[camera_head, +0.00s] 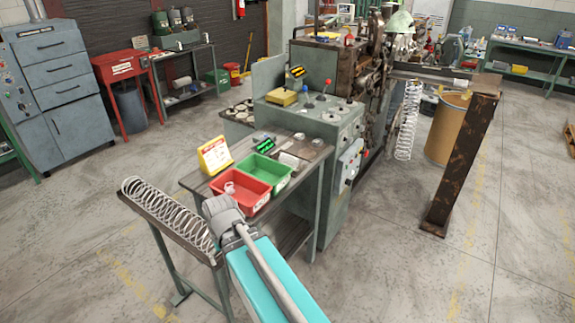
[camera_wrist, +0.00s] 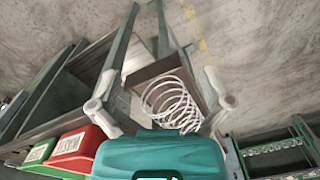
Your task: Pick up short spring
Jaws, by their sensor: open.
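A light metal coil spring (camera_head: 168,210) lies along a narrow dark tray (camera_head: 140,207) at the table's left end. A second coil spring (camera_head: 408,120) hangs upright below the coiling machine on the right. The frames do not label either one as the short spring. My gripper (camera_wrist: 161,85) is open and empty in the wrist view. A coil spring (camera_wrist: 170,102) on a brown tray shows beyond and between its fingers, apparently not touched. Part of the spring is hidden behind my gripper body. In the head view my arm hides the fingers.
A red bin (camera_head: 240,205) and a green bin (camera_head: 264,178) sit on the table beside the tray. A yellow sign (camera_head: 214,156) stands behind them. The machine cabinet (camera_head: 335,213) rises to the right. A rusty post (camera_head: 462,165) stands farther right. Floor is open at front left.

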